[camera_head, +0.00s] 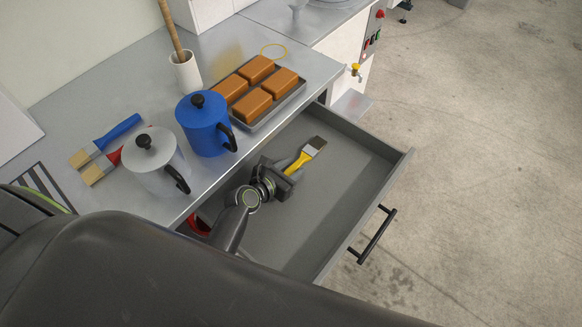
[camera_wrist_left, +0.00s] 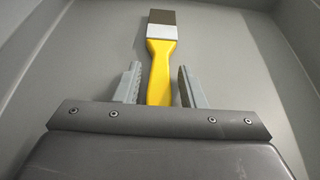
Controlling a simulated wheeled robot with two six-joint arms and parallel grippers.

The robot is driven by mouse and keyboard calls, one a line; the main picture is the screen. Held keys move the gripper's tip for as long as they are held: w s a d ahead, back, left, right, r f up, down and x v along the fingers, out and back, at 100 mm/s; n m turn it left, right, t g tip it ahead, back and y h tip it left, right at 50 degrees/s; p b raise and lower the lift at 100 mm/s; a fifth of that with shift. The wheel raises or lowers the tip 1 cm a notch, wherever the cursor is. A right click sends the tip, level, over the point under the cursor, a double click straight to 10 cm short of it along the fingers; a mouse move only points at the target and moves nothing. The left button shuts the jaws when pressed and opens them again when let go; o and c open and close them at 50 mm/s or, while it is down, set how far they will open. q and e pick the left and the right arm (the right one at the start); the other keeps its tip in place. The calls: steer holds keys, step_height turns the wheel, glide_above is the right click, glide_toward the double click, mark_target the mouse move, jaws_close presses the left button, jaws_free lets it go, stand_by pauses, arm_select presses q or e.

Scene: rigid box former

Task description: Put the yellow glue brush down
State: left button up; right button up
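The yellow glue brush (camera_head: 301,162) is inside the open grey drawer (camera_head: 352,190), its dark bristles pointing away from my left gripper. In the left wrist view the brush (camera_wrist_left: 161,58) has a yellow handle, a pale metal band and brown bristles. My left gripper (camera_head: 287,172) is low in the drawer. In the wrist view its fingers (camera_wrist_left: 160,85) stand on either side of the handle, with a small gap on each side, so it is open. The handle's end is hidden behind the gripper body. My right gripper is not in view.
On the metal worktop (camera_head: 235,179) stand a blue pot (camera_head: 202,122) and a grey pot (camera_head: 152,165). A blue-handled brush (camera_head: 112,137) lies left of them. A tray (camera_head: 293,97) holds several orange-brown blocks. The drawer's black handle (camera_head: 373,236) faces open floor.

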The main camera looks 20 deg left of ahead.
arm_select(q)
steer(key=shift+o, duration=0.3)
steer(key=shift+r, duration=0.1)
steer(key=shift+s+r, duration=0.15)
steer(key=v, duration=1.1)
steer(key=shift+s+a+r+p, duration=0.15)
steer(key=shift+s+p, duration=0.2)
steer(key=shift+p, duration=0.05)
